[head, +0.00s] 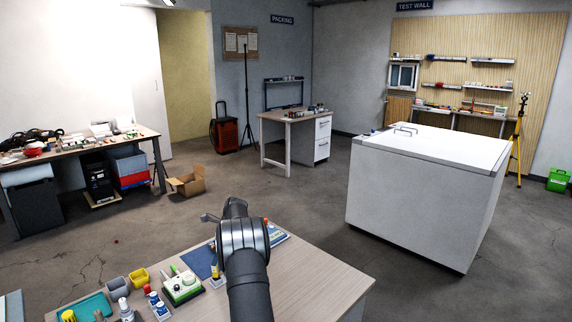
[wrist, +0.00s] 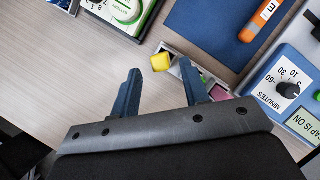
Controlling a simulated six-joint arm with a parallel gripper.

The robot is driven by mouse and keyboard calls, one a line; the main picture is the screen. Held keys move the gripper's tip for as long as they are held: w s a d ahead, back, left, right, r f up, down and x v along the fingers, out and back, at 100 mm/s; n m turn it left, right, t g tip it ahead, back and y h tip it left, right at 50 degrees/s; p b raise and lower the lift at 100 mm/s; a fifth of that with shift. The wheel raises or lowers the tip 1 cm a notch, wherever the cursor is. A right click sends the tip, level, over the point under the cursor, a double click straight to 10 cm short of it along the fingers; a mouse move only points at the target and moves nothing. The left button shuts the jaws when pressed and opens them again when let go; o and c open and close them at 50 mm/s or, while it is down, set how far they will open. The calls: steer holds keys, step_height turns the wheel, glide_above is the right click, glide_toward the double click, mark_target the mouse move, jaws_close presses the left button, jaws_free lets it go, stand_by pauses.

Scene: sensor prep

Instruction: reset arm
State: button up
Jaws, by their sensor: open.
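My gripper (wrist: 159,72) is open in the wrist view, its two blue fingers spread with nothing held between them. It points down over the wood-look tabletop (wrist: 70,90). A small grey rack with a yellow-capped item (wrist: 160,62) and a pink item lies just beyond the fingertips; the right finger overlaps part of the rack. In the head view my dark arm rises from the bottom edge over the near table (head: 315,277). My gripper (head: 209,217) shows there only as a small part at the arm's far end, mostly hidden by the arm.
A blue mat (wrist: 208,32) with an orange item (wrist: 258,22) lies beyond the rack. A blue timer box (wrist: 285,85) stands right of my gripper. A green-and-white device (head: 182,287), a yellow bin (head: 139,277) and bottles stand left of my arm. The table's right side is clear.

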steer(key=v, duration=0.7)
steer(key=x, duration=1.2)
steer(key=shift+d+f, duration=0.1)
steer(key=shift+f, duration=0.2)
steer(key=v, duration=0.3)
steer(key=a+v, duration=0.1)
steer(key=v, duration=0.1)
steer(key=shift+r, duration=0.6)
steer(key=s+d+r, duration=0.2)
steer(key=d+r, duration=0.4)
steer(key=d, duration=0.4)
steer(key=m+t, duration=0.2)
steer(key=m, duration=0.2)
glide_above(215, 276)
steer(key=shift+w+d+f, duration=0.2)
steer(key=shift+d+f, duration=0.05)
steer(key=shift+f, duration=0.15)
steer(key=shift+w+d+f, duration=0.15)
steer(key=shift+d+f, duration=0.05)
steer(key=shift+f, duration=0.2)
steer(key=a+f+m+t+h, duration=0.1)
steer(key=a+m, duration=0.4)
steer(key=a, duration=0.7)
steer(key=shift+a, duration=0.35)
